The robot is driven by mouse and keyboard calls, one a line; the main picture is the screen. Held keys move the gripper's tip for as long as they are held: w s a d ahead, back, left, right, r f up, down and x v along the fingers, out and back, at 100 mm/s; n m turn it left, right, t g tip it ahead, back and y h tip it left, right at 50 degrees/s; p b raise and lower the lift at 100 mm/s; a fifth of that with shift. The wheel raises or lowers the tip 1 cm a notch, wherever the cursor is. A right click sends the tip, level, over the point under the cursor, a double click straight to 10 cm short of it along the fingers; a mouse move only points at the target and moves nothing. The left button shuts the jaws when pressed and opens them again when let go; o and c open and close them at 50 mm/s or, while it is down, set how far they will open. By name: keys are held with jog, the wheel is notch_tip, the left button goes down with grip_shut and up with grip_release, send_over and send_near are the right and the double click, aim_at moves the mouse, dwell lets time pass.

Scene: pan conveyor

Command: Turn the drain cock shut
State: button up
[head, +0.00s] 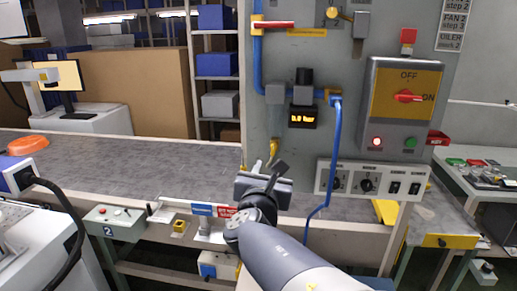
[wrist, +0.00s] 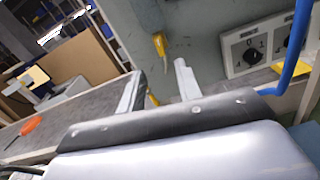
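The drain cock appears to be the small yellow lever (head: 273,148) under a grey bowl (head: 275,97) on the grey panel. The lever hangs down, slightly slanted. In the wrist view the yellow lever (wrist: 160,45) shows beyond the gap between my fingers, below the bluish-grey bowl (wrist: 147,14). My gripper (head: 268,166) is below the lever in the head view, in front of the panel. In the wrist view my gripper (wrist: 158,82) has its two fingers apart with nothing held. The lever and fingers look apart; the exact distance is unclear.
A blue hose (head: 334,150) hangs right of my gripper. A white knob panel (head: 371,181) and a switch box (head: 403,105) are further right. A red-handled valve (head: 275,24) is above. The grey conveyor (head: 130,165) runs left, mostly clear, with an orange pan (head: 28,145).

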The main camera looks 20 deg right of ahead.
aim_at(273, 149)
jog(key=p+x, duration=0.1)
jog(key=x, duration=0.9)
jog(key=shift+w+d, duration=0.25)
jog(key=shift+w, duration=0.1)
jog(key=shift+c, duration=0.5)
grip_shut()
